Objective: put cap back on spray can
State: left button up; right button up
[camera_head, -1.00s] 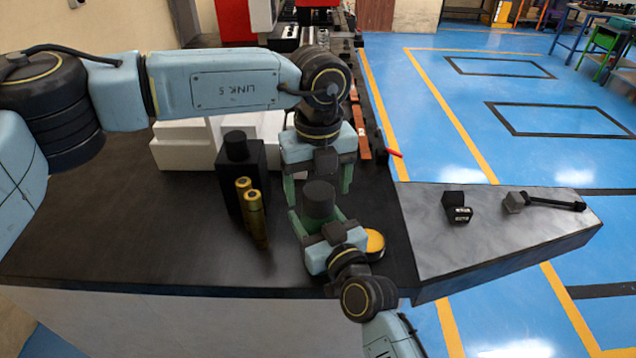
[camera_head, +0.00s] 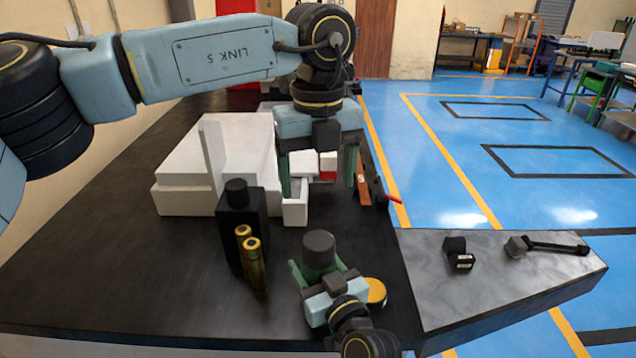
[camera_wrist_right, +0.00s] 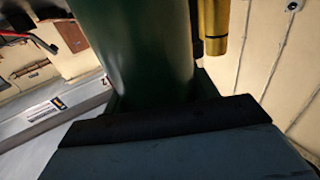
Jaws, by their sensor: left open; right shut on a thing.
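The spray can (camera_head: 320,266) is a dark green cylinder standing upright over the dark table. It fills the middle of the right wrist view (camera_wrist_right: 140,50). My right gripper (camera_head: 318,276) is shut on its body from the near side. A dark grey cap (camera_head: 319,243) sits on top of the can and looks level; its seam is too small to judge. My left gripper (camera_head: 318,176) is open with its green fingers pointing down. It is above and beyond the cap, apart from it, with nothing between the fingers.
A black bottle (camera_head: 240,222) and two gold cylinders (camera_head: 254,264) stand left of the can. A white box (camera_head: 183,199) stands behind them. A yellow-topped round thing (camera_head: 376,291) lies right of my right gripper. The grey surface (camera_head: 500,285) holds a small black object and a hammer-like tool.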

jog(key=o, duration=1.5)
jog(key=shift+c, duration=0.2)
jog(key=v, duration=1.3)
jog(key=shift+s+b, duration=0.15)
jog(key=shift+b, duration=0.3)
jog(key=shift+d, duration=0.1)
